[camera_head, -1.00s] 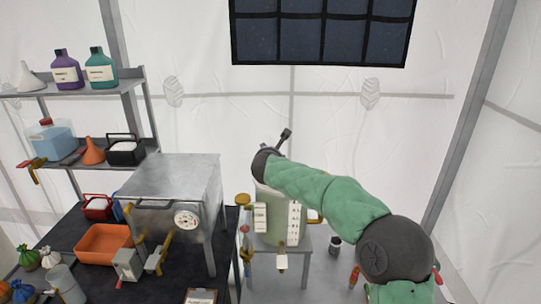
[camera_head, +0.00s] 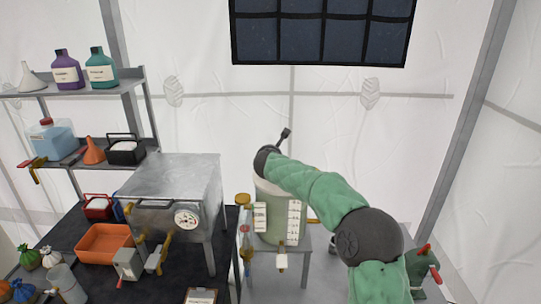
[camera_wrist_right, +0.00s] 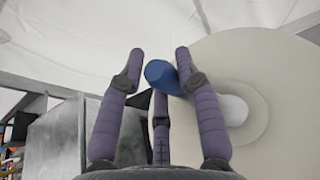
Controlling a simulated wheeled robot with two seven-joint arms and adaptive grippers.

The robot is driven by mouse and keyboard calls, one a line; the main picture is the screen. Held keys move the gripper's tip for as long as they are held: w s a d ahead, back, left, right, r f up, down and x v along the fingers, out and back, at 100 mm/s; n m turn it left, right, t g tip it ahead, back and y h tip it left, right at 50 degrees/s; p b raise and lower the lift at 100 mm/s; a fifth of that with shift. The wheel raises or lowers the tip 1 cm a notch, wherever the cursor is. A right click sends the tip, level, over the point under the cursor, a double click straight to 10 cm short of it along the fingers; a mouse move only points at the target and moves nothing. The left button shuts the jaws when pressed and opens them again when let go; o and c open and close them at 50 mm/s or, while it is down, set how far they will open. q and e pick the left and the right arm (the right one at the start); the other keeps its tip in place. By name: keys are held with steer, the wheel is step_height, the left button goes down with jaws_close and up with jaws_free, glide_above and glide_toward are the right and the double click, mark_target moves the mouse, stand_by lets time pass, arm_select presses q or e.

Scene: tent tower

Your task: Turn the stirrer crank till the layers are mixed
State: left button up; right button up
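The pale grey-green mixing tank (camera_head: 276,228) stands upright on a small grey table in the head view. It bears white labels; I cannot make out separate layers inside. My green-sleeved right arm reaches over its top from the right, covering much of the lid. In the right wrist view, a blue crank knob (camera_wrist_right: 160,74) shows between the purple fingers of my right gripper (camera_wrist_right: 160,62), close to the right finger. The fingers stand apart, with a small gap at the left finger. A pale round disc (camera_wrist_right: 262,75) fills the right side behind. My left gripper is not in view.
A metal box with a dial (camera_head: 170,195) and an orange tray (camera_head: 103,243) stand on the dark bench at left. Shelves behind hold bottles (camera_head: 67,70) and a dark caddy (camera_head: 124,150). A green object with a red lever (camera_head: 422,270) is at right.

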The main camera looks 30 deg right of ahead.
steer(key=shift+d+m+g, duration=0.1)
steer(key=shift+m+g, duration=0.2)
jaws_close()
steer(key=shift+w+d+r+m+g+h+p, duration=0.1)
steer(key=shift+d+m+g+h+p, duration=0.1)
steer(key=shift+m+g+h+p, duration=0.25)
steer(key=shift+w+d+m+g+h+p, duration=0.1)
steer(key=shift+d+m+g+h+p, duration=0.15)
steer(key=shift+m+h+p, duration=0.3)
steer(key=d+m+g+h+p, duration=0.1)
steer(key=m+g+p, duration=0.1)
steer(key=g+p, duration=0.1)
steer(key=s+d+m+g+h+p, duration=0.1)
steer(key=m+g+h+p, duration=0.1)
steer(key=p, duration=0.4)
steer(key=d+m+g+h+p, duration=0.1)
steer(key=d+m+g+p, duration=0.1)
steer(key=m+g+p, duration=0.1)
steer(key=shift+s+m+g+p, duration=0.25)
steer(key=shift+m+p, duration=0.35)
steer(key=shift+p, duration=0.65)
steer(key=shift+s+d+m+g+p, duration=0.2)
steer(key=shift+m+g+p, duration=0.4)
steer(key=shift+p, duration=0.45)
steer(key=shift+s+d+m+g+p, duration=0.15)
steer(key=shift+m+g+p, duration=0.25)
steer(key=shift+g+p, duration=0.45)
steer(key=shift+w, duration=0.1)
